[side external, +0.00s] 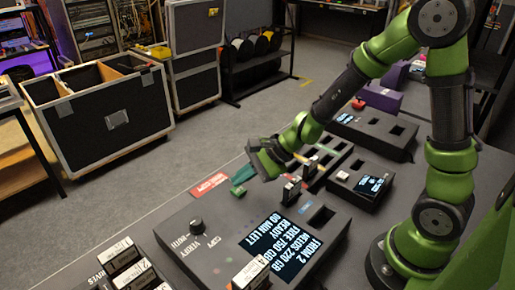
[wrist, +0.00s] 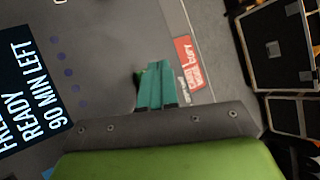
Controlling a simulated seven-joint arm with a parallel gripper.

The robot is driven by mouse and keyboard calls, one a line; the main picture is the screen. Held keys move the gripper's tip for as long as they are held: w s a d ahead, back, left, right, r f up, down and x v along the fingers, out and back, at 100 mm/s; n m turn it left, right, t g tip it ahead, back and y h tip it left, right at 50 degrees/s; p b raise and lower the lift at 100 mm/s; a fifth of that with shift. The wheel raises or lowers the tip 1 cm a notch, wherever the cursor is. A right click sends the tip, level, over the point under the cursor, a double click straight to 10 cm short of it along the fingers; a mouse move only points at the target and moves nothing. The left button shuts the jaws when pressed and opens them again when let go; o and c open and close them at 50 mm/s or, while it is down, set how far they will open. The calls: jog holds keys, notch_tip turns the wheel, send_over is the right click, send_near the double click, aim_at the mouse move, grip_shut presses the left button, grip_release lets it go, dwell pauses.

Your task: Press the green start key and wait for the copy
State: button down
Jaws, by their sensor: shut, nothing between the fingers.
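The copier console (side external: 200,240) is a dark box on the table with a black knob and a lit screen (side external: 275,248). The screen reads FROM 2, NEEDS 220 GB, FREE 750 GB, READY, 90 MIN LEFT. The green start key (side external: 238,191) is at the console's far edge, near a red label. My gripper (side external: 240,178) has teal fingers, shut and empty, just above the key.
A red label (side external: 209,185) lies beside the key. Labelled drives (side external: 127,262) stand at the console's near left, another (side external: 250,274) at its front. Slotted dark boxes (side external: 372,135) stand behind, under my arm. Black cases (side external: 105,115) stand on the floor beyond the table.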

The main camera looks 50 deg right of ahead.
aim_at(243, 190)
jog(key=shift+f, duration=0.15)
jog(key=shift+f, duration=0.3)
jog(key=shift+f, duration=0.5)
dwell(0.6)
jog(key=shift+r, duration=0.95)
jog(key=shift+r, duration=2.5)
